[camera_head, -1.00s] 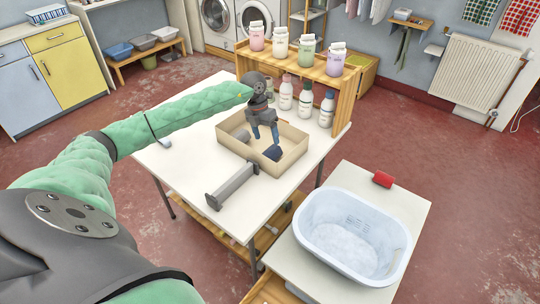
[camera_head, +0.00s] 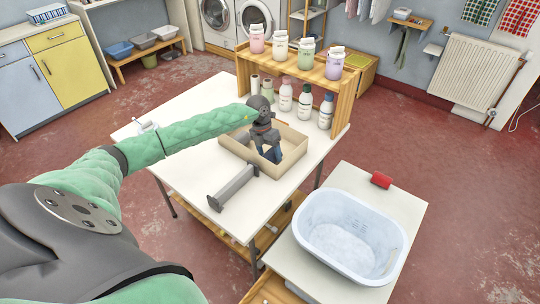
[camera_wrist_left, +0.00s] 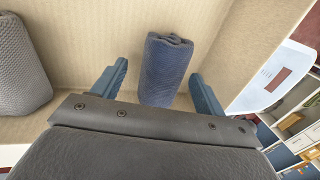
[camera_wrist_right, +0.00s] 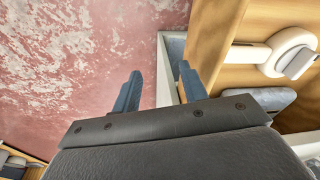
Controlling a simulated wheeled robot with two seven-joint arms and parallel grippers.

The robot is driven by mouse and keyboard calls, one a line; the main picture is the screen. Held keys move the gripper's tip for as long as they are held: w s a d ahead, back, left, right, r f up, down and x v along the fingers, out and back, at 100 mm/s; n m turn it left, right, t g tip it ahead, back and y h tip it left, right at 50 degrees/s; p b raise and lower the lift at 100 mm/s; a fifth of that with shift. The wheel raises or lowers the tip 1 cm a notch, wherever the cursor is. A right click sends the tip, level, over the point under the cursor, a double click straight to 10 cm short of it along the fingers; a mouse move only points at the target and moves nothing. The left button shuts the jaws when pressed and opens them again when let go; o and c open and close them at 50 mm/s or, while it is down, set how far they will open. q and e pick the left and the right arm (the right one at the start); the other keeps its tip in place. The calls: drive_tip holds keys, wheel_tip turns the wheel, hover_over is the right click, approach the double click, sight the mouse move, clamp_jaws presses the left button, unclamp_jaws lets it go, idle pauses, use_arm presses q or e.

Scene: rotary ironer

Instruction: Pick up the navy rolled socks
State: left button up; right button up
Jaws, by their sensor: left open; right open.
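The navy rolled socks (camera_wrist_left: 165,70) lie in the beige box on the table. In the left wrist view they sit between the two blue fingers of my left gripper (camera_wrist_left: 158,85), with gaps on both sides. In the head view my left gripper (camera_head: 267,150) reaches down into the box and mostly hides the socks. The left gripper is open. A grey rolled pair (camera_wrist_left: 20,65) lies in the box further left in the left wrist view. My right gripper (camera_wrist_right: 158,90) is open and empty, low beside wooden furniture; it is not visible in the head view.
The box's walls (camera_head: 285,167) stand close around the left gripper. Bottles (camera_head: 304,104) and a wooden shelf (camera_head: 344,96) stand behind. A white laundry tub (camera_head: 350,236) is at right.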

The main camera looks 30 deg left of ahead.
use_arm(q)
drive_tip(key=shift+f, duration=0.45)
use_arm(e)
drive_tip(key=shift+s+d+f, duration=0.1)
drive_tip(key=shift+s+f, duration=0.05)
drive_tip(key=shift+f, duration=0.65)
use_arm(q)
drive_tip(key=c, duration=0.7)
drive_tip(key=shift+c, duration=0.2)
drive_tip(key=shift+r, duration=0.1)
